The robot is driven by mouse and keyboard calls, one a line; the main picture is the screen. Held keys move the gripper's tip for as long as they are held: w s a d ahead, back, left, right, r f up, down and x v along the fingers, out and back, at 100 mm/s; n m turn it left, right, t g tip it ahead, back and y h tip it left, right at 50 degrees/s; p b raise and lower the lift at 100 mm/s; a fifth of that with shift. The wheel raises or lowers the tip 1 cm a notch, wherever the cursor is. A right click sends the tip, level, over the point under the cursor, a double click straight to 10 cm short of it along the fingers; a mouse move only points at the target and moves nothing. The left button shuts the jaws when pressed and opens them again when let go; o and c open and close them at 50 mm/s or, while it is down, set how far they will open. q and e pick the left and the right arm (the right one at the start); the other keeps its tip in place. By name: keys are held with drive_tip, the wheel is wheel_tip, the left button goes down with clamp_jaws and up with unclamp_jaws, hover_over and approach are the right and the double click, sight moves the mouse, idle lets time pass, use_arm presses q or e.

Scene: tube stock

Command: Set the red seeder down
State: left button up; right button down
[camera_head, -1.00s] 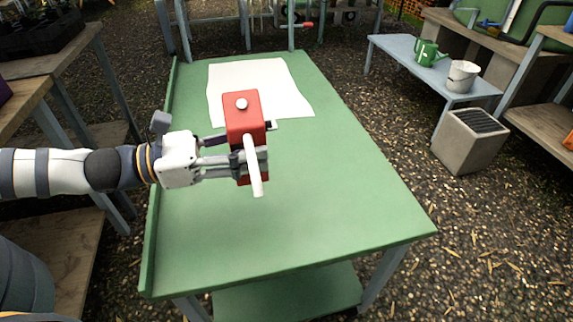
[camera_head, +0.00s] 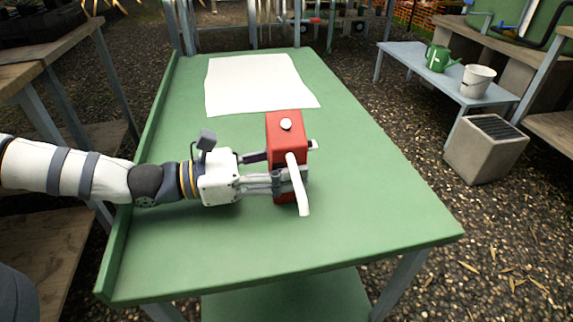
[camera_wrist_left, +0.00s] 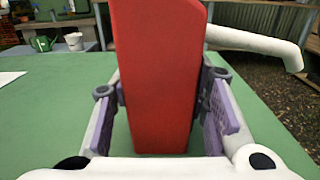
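The red seeder (camera_head: 287,135) is an upright red box with a white knob on top and a white spout pointing toward the front. My left gripper (camera_head: 285,178) reaches in from the left with its fingers around the seeder's lower part. In the left wrist view the red seeder (camera_wrist_left: 157,75) stands between the two purple finger pads of my left gripper (camera_wrist_left: 165,105), which lie close along its sides. The seeder's base is partly hidden, so I cannot tell whether it touches the green table (camera_head: 370,215). My right gripper does not show.
A white sheet (camera_head: 255,85) lies on the far half of the table. The table around the seeder is clear. A bench (camera_head: 400,63) at the right bears a green watering can (camera_head: 438,59) and a white bucket (camera_head: 477,80); a grey planter block (camera_head: 480,155) stands below.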

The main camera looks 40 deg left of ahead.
use_arm(q)
drive_tip(key=o, duration=0.4)
drive_tip(key=shift+c, duration=0.2)
drive_tip(key=shift+r, duration=0.25)
drive_tip(key=p+v, duration=0.5)
drive_tip(key=v, duration=0.6)
drive_tip(key=shift+a, duration=0.1)
drive_tip(key=shift+s+a, duration=0.25)
drive_tip(key=shift+s, duration=0.15)
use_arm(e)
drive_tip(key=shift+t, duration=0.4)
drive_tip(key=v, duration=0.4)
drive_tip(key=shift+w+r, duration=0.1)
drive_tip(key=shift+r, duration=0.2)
